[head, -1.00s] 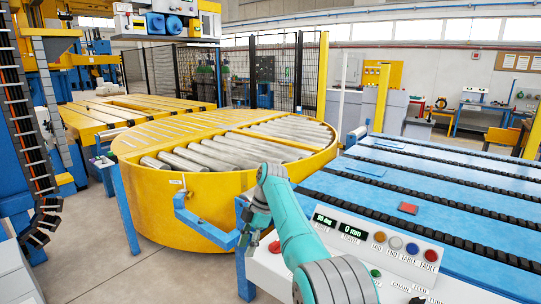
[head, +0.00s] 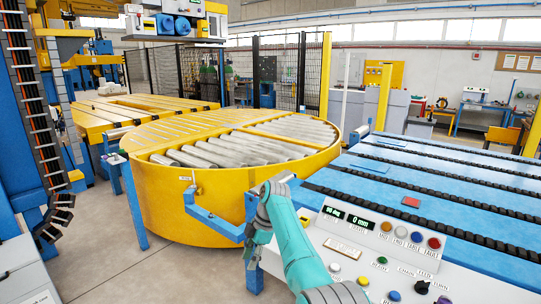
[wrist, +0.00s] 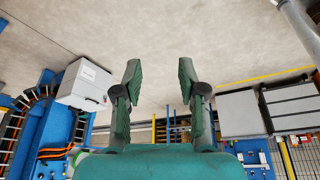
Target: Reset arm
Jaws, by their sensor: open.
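My gripper (wrist: 158,78) shows in the wrist view with its two green fingers spread wide apart and nothing between them. Bare wall or floor surface lies beyond the fingertips. In the head view my teal arm reaches up from the bottom, bent at a grey wrist beside the control panel (head: 345,249).
A round yellow turntable (head: 160,204) with grey rollers stands left of my arm. A blue chain conveyor (head: 450,193) lies to the right, with a small red piece (head: 411,202) on it. A blue bracket (head: 215,222) sits close to my wrist. Open floor (head: 105,255) shows at lower left.

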